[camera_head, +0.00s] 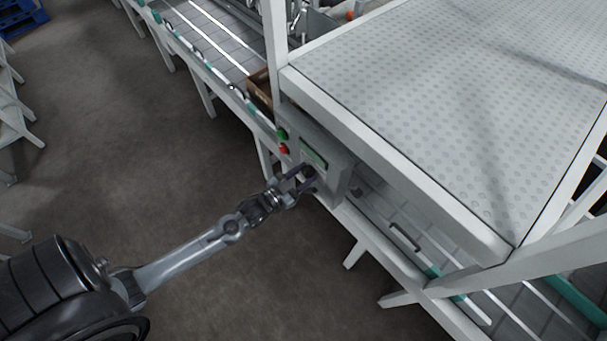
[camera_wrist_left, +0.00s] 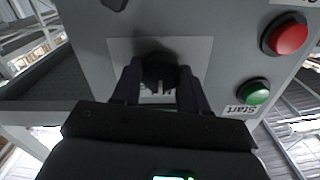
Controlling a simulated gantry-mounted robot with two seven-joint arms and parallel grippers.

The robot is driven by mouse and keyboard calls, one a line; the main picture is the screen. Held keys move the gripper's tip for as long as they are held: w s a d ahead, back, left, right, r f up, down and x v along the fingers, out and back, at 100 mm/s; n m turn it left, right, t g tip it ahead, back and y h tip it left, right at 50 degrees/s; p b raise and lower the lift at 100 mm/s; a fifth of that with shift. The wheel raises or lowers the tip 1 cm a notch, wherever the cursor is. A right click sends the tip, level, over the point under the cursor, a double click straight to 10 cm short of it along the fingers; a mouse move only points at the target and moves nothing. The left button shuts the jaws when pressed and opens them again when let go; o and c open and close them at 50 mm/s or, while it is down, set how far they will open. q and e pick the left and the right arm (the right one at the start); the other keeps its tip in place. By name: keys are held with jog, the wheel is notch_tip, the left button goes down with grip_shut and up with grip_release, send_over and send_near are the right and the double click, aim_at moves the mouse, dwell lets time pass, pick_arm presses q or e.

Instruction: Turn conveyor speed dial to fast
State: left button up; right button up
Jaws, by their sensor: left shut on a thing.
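The conveyor speed dial (camera_wrist_left: 160,70) is a round black knob on a pale plate on the grey control box (camera_head: 325,150). My left gripper (camera_head: 300,178) reaches the front of the box. In the left wrist view its two dark fingers (camera_wrist_left: 157,84) stand on either side of the dial, shut on it. The dial's pointer and most of the scale marks are hidden or too small to read. My right gripper is in neither view.
A red button (camera_wrist_left: 287,38) and a green button (camera_wrist_left: 254,92) labelled Start sit beside the dial plate. A large perforated white cover (camera_head: 460,90) stands above the box. The conveyor (camera_head: 215,45) runs behind. The floor (camera_head: 150,130) at left is clear.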

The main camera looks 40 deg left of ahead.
pick_arm(q)
jog(key=shift+r+m+p, duration=0.1)
jog(key=shift+m+p, duration=0.7)
jog(key=shift+m, duration=0.2)
jog(key=m+p, duration=0.1)
jog(key=m, duration=0.1)
jog(key=shift+m, duration=0.3)
jog(key=m+p, duration=0.1)
jog(key=m, duration=0.2)
jog(key=shift+p, duration=0.4)
jog(key=shift+d+m+p, duration=0.1)
jog(key=shift+m+p, duration=0.3)
jog(key=shift+m, duration=0.8)
jog(key=o, duration=1.1)
jog(key=shift+c, duration=0.2)
